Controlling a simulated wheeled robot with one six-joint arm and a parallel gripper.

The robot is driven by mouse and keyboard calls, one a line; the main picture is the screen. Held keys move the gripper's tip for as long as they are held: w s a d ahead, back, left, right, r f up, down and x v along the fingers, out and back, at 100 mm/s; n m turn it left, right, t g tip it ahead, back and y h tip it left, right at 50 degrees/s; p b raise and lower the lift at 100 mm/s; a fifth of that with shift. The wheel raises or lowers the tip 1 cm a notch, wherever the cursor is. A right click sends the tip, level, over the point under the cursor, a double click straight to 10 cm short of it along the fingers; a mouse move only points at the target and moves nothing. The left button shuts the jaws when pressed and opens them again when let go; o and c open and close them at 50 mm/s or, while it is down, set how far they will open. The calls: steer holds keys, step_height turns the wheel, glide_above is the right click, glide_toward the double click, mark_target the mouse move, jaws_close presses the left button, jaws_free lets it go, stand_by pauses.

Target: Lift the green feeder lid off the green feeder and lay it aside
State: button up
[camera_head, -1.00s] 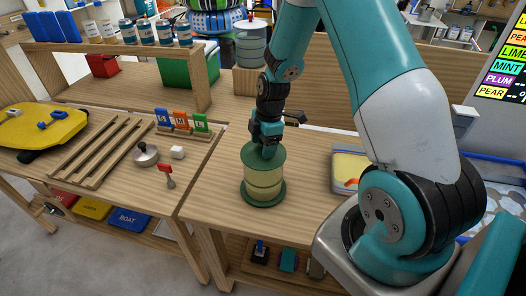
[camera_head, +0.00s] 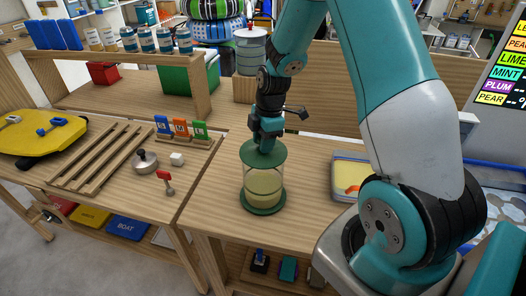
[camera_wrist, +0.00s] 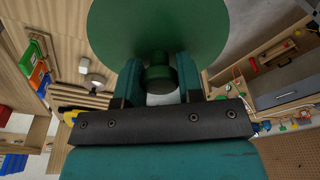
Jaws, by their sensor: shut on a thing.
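The green feeder (camera_head: 264,190) is a clear cylinder with pale yellow contents and a round green base, standing upright on the right-hand wooden table. The green feeder lid (camera_head: 250,155), a flat round disc, is above it. Whether its edge is fully clear of the cylinder's rim is hard to tell. My gripper (camera_head: 266,146) points down from above and is shut on the lid's knob. In the wrist view the lid (camera_wrist: 155,25) fills the top middle, with its knob (camera_wrist: 160,76) between my two fingers (camera_wrist: 160,88).
The table (camera_head: 215,195) left of the feeder is bare. Left of that are a metal pot (camera_head: 146,163), a white cube (camera_head: 177,159), a red-headed tool (camera_head: 165,178) and a card rack (camera_head: 186,140).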

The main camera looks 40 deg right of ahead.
step_height(320, 180, up, 17)
steer(key=b, duration=0.2)
steer(key=shift+f+b, duration=0.15)
steer(key=shift+b, duration=0.25)
